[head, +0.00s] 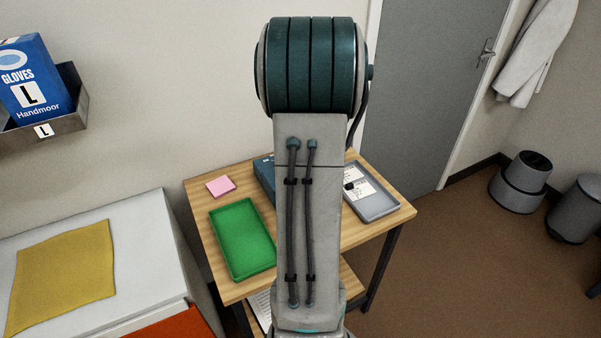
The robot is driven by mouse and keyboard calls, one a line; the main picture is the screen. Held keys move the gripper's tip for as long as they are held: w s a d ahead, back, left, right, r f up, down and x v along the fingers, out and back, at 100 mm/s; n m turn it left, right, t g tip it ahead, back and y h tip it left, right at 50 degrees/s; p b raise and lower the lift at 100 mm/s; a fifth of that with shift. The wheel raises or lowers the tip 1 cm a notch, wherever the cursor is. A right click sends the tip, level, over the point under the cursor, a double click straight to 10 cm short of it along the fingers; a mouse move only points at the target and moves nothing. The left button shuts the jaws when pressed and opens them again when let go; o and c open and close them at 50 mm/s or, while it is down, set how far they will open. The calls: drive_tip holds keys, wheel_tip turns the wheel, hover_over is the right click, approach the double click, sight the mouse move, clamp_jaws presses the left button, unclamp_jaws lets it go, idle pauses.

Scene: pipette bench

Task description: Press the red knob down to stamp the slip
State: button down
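The red knob is not visible; my own arm stands upright across the middle of the head view and covers the centre of the wooden table (230,290). White paper (364,191), perhaps the slip, lies in a grey tray (381,214) at the table's right side. A small black thing (349,186) sits at the paper's left edge. Part of a dark blue object (263,172) shows just left of my arm; the rest of it is hidden. My gripper is not in view.
A green tray (242,238) lies on the table's left half, with a pink note pad (220,186) behind it. A white counter with a yellow cloth (64,275) stands at left. A glove box (34,75) is in a wall holder.

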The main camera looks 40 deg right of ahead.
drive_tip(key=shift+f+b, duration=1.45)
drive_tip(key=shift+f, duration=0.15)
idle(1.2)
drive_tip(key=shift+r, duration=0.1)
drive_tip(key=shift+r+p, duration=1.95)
drive_tip(key=shift+p, duration=0.05)
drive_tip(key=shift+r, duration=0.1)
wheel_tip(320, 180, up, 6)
drive_tip(key=p, duration=0.5)
drive_tip(key=shift+p, duration=0.35)
